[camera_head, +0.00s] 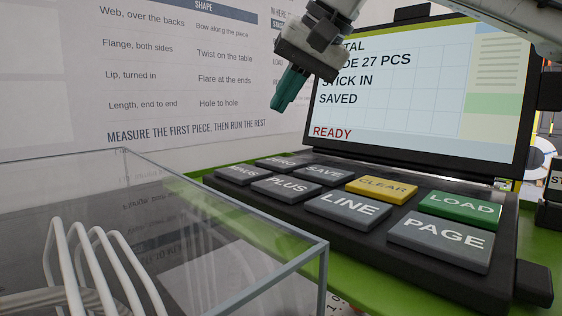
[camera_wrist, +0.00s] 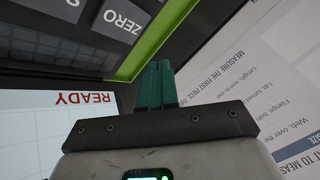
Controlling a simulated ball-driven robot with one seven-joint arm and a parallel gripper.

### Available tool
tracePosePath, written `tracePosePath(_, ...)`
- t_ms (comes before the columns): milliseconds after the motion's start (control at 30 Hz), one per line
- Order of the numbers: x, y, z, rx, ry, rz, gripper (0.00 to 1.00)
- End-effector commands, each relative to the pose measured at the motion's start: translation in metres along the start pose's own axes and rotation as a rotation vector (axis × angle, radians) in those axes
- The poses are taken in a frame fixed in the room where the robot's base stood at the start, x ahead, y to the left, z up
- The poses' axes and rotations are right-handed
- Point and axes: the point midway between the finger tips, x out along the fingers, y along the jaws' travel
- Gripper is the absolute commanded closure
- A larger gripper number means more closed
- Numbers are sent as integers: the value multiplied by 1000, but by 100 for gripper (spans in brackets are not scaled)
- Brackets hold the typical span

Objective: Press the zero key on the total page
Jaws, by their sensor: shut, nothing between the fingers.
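The zero key (camera_head: 279,163) is a dark grey key at the far left of the keypad's back row. It also shows in the wrist view (camera_wrist: 122,20), lettered ZERO, near the top. The screen (camera_head: 400,95) behind the keypad shows a line ending in "TAL", then "27 PCS", "STICK IN", "SAVED" and a red "READY"; my arm hides the start of the upper lines. My gripper (camera_head: 279,106), with teal fingers, is shut and empty. It hangs above the zero key, apart from it, at the screen's left edge. The fingers also show in the wrist view (camera_wrist: 154,68).
The keypad (camera_head: 400,267) also carries minus, plus, line, page, save, a yellow clear key (camera_head: 381,189) and a green load key (camera_head: 459,210). A clear-walled bin (camera_head: 322,270) with white bent rods stands at front left. A wall chart (camera_head: 180,60) is behind.

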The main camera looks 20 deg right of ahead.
Motion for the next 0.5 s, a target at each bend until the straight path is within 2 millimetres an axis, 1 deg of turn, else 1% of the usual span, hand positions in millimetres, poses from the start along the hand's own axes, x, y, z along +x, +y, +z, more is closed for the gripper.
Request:
tracePosePath(33,6,5,3,1,-1,2,100)
tracePosePath(267,31,18,17,1,0,1,100)
tracePosePath(300,37,20,20,1,-2,-2,100)
tracePosePath(500,48,26,26,-1,-1,-1,100)
